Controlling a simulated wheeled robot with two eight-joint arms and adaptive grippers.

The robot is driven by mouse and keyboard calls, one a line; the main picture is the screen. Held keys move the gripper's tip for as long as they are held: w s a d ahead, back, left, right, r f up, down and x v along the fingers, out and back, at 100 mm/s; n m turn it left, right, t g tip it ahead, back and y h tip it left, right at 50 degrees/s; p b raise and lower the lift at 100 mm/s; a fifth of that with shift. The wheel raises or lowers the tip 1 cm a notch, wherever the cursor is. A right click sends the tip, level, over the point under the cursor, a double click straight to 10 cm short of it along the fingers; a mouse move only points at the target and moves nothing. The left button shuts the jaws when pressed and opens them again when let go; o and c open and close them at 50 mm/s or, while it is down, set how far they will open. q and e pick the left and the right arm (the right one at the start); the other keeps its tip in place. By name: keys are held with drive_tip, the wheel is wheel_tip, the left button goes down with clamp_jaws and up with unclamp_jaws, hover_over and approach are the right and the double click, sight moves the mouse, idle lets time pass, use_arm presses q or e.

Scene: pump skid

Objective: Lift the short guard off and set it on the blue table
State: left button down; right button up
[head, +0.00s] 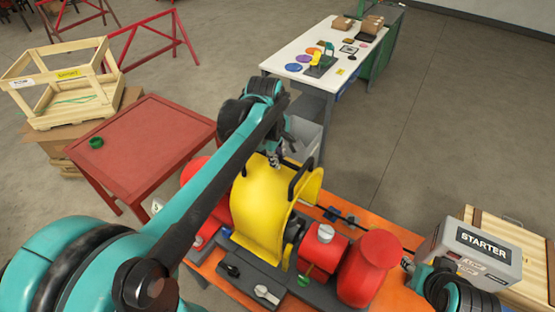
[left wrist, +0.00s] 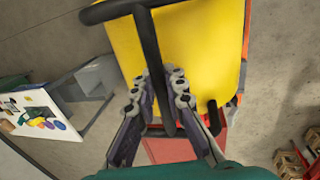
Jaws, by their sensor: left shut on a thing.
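The yellow guard (head: 262,205) is a curved cover over the middle of the red machine, with black bar handles on top. In the left wrist view the guard (left wrist: 195,45) fills the upper middle. My left gripper (head: 274,160) is at the handle on the guard's far side. In the left wrist view its fingers (left wrist: 168,80) lie on both sides of a black handle bar (left wrist: 155,50), shut on it. I cannot tell whether the guard is clear of the skid. My right arm shows at the lower right; its fingers are not clear. No blue tabletop shows.
The red machine (head: 368,268) sits on an orange skid (head: 395,298). A red table (head: 150,140) with a green ring (head: 96,142) stands left. A white-topped table (head: 300,48) with coloured discs stands behind.

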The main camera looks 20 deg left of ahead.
use_arm(q)
drive_tip(key=shift+r, duration=0.15)
drive_tip(key=shift+r+p, duration=3.3)
drive_tip(key=shift+r, duration=1.15)
drive_tip(key=shift+f, duration=0.1)
